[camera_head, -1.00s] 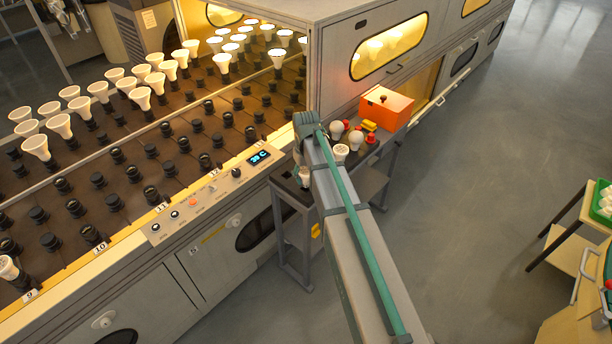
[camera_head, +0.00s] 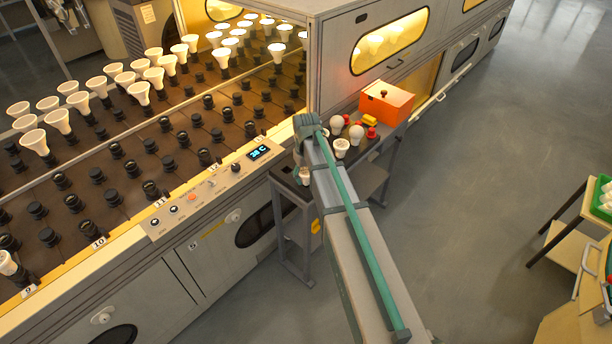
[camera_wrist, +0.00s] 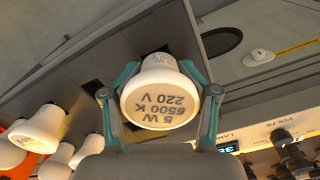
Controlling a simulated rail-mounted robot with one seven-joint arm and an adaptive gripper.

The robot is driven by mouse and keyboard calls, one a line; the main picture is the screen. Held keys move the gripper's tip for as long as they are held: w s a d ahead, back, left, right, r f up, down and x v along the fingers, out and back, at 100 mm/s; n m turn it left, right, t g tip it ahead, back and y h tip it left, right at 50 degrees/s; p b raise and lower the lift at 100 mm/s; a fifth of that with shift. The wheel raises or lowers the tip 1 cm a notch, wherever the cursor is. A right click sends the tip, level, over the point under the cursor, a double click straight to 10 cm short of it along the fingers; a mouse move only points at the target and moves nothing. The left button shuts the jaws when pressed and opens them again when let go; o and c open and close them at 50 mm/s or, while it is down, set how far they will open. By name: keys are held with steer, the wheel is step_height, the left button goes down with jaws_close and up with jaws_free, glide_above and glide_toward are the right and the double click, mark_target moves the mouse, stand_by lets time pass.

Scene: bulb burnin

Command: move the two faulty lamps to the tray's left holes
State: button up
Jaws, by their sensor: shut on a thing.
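My gripper (camera_wrist: 160,94) is shut on a white lamp (camera_wrist: 160,100) marked 5 W 6500 K 220 V, one finger on each side. The held lamp also shows in the head view (camera_head: 304,173), below the end of my arm, above the left part of the dark tray (camera_wrist: 120,50). Square holes show in the tray beside the lamp. The lamp's base is hidden, so I cannot tell whether it is in a hole. Another white lamp (camera_head: 341,147) stands farther right on the stand, and it appears at the left of the wrist view (camera_wrist: 42,130).
Round bulbs (camera_head: 356,132), red parts, a yellow block (camera_head: 369,120) and an orange box (camera_head: 387,100) crowd the stand's right end. The oven's control panel (camera_head: 205,192) and lamp-socket rows lie left. Open floor lies right, before a cart with a green tray (camera_head: 602,200).

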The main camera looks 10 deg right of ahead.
steer(key=shift+f, duration=0.3)
steer(key=o, duration=1.3)
steer(key=shift+o, duration=0.2)
step_height(320, 180, up, 12)
steer(key=shift+r, duration=0.1)
